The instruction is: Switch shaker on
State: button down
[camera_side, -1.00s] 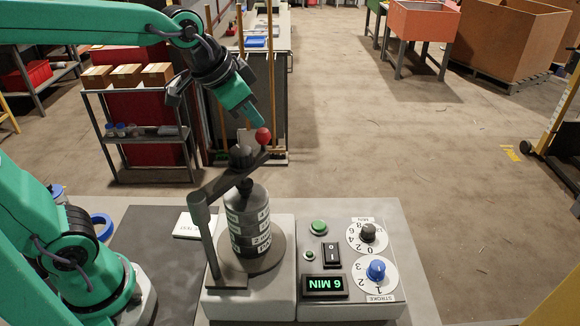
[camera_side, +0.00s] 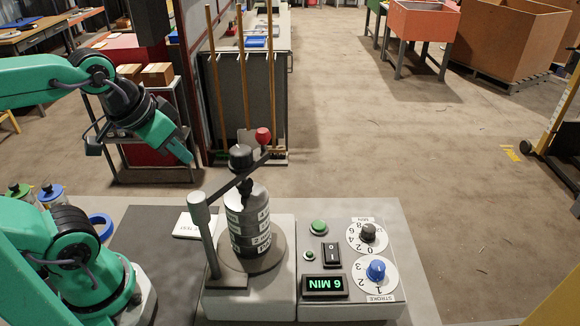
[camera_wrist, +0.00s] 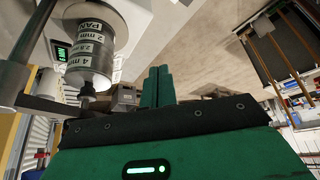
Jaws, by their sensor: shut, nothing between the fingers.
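The shaker (camera_side: 247,262) stands on the bench with a stack of labelled sieves (camera_side: 249,222) on its round plate. A dark clamp bar with a red ball knob (camera_side: 263,135) crosses over the stack. Its control panel has a black rocker switch (camera_side: 331,254), green buttons, a black dial (camera_side: 368,232), a blue stroke dial (camera_side: 376,270) and a display (camera_side: 324,285) reading 6 MIN. My gripper (camera_side: 188,158) is shut and empty, in the air left of the stack. In the wrist view its green fingers (camera_wrist: 158,86) are together, with the sieves (camera_wrist: 90,52) at upper left.
A white card (camera_side: 190,226) lies on the dark mat left of the shaker. Lidded jars (camera_side: 50,195) and a blue ring (camera_side: 101,226) are near my base. A shelf cart stands behind; the air above the panel is clear.

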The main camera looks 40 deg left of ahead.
jog(key=shift+r, duration=0.15)
notch_tip(320, 180, up, 11)
jog(key=m+g, duration=0.6)
jog(key=m, duration=0.3)
send_over(330, 247)
notch_tip(330, 247, down, 13)
jog(key=shift+f, duration=0.2)
dwell(0.4)
jog(key=shift+f, duration=0.15)
notch_tip(330, 247, down, 14)
jog(key=shift+r, duration=0.15)
dwell(0.8)
